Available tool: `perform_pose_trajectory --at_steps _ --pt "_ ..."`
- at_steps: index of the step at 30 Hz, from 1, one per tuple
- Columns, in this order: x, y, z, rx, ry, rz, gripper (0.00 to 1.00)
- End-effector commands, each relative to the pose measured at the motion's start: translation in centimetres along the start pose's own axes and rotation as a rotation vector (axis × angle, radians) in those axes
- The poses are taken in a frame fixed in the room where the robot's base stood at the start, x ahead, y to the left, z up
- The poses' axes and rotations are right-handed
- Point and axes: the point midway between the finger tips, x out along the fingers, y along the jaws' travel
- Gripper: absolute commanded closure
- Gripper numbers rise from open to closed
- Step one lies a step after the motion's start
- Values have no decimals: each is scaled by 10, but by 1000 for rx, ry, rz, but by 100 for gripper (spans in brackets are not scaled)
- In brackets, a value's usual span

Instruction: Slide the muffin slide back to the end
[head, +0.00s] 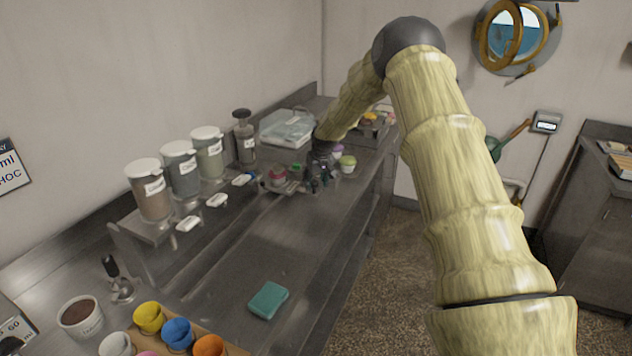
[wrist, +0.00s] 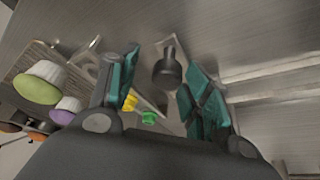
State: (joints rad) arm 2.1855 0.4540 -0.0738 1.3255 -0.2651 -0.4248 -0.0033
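My gripper (head: 320,178) is low over the far part of the steel counter. In the wrist view its two teal-padded fingers (wrist: 165,88) are apart. A dark knob (wrist: 168,70) shows in the gap between them, and I see no finger touching it. I cannot tell whether this knob belongs to the muffin slide. In the head view a red-pink muffin cup (head: 278,176) sits on a small low carriage (head: 290,187) just left of my gripper; this looks like the muffin slide. My gripper hides part of that area.
A green-topped muffin (head: 347,164) and a purple one (head: 337,151) stand right of my gripper. Lidded dispensers (head: 182,169) line the wall side. A clear bin (head: 287,129) stands behind. A teal sponge (head: 268,300) lies nearer, with bare counter around it.

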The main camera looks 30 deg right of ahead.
Motion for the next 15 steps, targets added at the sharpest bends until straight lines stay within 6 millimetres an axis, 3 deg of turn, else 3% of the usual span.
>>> perform_pose_trajectory --at_steps 8,15 --pt "-8 -1 0 -1 0 -1 51" --pt "-39 -1 0 -1 0 -2 51"
